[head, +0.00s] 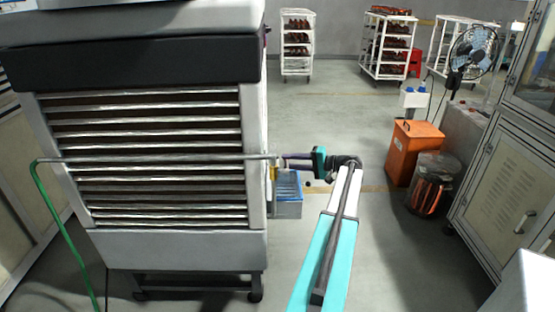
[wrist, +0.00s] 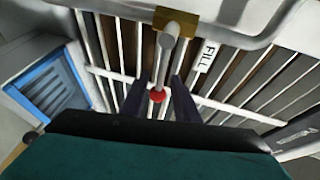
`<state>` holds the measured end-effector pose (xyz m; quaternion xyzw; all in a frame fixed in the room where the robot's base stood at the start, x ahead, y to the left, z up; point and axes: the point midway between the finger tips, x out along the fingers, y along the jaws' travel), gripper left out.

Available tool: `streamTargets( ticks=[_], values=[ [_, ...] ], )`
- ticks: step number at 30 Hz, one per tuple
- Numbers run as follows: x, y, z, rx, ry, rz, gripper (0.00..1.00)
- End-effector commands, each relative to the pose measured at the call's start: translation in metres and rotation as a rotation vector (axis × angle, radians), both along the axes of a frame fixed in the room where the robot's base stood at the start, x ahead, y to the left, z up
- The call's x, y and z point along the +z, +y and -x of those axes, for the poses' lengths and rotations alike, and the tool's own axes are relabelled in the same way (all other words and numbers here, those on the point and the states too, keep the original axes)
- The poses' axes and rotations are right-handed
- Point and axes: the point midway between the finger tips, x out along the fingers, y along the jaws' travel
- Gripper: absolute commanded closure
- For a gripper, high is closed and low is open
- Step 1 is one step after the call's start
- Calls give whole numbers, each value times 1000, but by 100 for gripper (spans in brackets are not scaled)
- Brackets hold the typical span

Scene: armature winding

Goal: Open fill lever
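The fill lever (wrist: 166,60) is a grey metal handle with a red ball end (wrist: 157,96), hanging from a brass fitting (wrist: 176,22) in the wrist view. A white label reading FILL (wrist: 205,55) is beside it. My gripper (wrist: 161,82) is open, with one dark finger on each side of the lever. I cannot tell whether either finger touches it. In the head view my gripper (head: 286,162) reaches the right side of the slatted cabinet (head: 252,190), near the pipe end. The lever itself is too small to make out there.
A grey pipe (head: 150,159) crosses the cabinet front and joins a green hose (head: 62,225) at left. A blue container (head: 288,208) is just below my gripper. An orange box (head: 412,150) and a cabinet (head: 510,190) stand at right.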

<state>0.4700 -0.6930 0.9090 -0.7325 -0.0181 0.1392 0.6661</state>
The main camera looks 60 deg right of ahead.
Motion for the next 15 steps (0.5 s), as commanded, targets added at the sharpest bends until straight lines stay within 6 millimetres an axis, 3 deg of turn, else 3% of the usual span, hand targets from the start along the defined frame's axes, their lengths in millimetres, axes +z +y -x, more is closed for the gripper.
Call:
streamTargets(
  ticks=[9,15],
  values=[
    [-7,10,-43,2,0,1,72],
    [-10,13,-56,2,0,1,72]
  ],
)
